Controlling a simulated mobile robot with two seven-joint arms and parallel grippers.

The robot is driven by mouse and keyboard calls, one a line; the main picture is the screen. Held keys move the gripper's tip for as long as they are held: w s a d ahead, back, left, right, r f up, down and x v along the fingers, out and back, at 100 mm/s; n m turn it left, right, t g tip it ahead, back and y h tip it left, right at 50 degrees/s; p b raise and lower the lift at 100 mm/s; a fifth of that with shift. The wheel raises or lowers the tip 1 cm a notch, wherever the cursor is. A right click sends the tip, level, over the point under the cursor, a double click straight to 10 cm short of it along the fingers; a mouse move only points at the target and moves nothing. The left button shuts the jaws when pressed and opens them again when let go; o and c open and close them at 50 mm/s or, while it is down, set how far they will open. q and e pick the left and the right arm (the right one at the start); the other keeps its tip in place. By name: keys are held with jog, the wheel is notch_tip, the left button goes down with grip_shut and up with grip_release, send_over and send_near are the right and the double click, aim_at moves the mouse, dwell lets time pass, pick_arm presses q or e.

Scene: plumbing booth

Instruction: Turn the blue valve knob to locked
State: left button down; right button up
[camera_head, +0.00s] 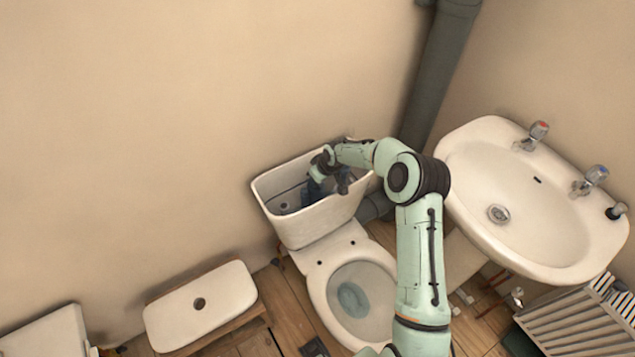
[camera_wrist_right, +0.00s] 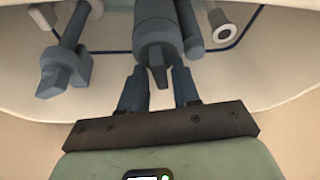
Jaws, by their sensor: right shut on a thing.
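The open toilet cistern (camera_head: 327,219) stands against the wall, with blue-grey valve parts inside it. My right arm reaches over into the cistern, and my right gripper (camera_head: 320,172) is down among these parts. In the right wrist view my right gripper (camera_wrist_right: 157,76) has one finger on each side of a blue-grey valve knob (camera_wrist_right: 158,79) with a flat fin, below a thick cylinder (camera_wrist_right: 156,28). It is shut on this knob. The knob's exact angle and any locked marking cannot be made out. My left gripper is not in view.
A second blue-grey fitting (camera_wrist_right: 66,74) hangs on a rod left of the knob, and a white round fitting (camera_wrist_right: 222,27) is to its right. The cistern lid (camera_head: 200,306) lies on a low stool. The sink (camera_head: 530,210) and a dark pipe (camera_head: 436,75) are to the right.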

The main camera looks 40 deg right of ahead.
jog(key=shift+a+f+m+h+b, duration=0.15)
jog(key=shift+m+h+b, duration=0.15)
jog(key=shift+m+b, duration=0.6)
jog(key=shift+m, duration=0.4)
jog(key=shift+r, duration=0.2)
jog(key=o, duration=0.7)
jog(key=v, duration=1.3)
jog(key=shift+s+a+r, duration=0.15)
jog(key=shift+a, duration=0.05)
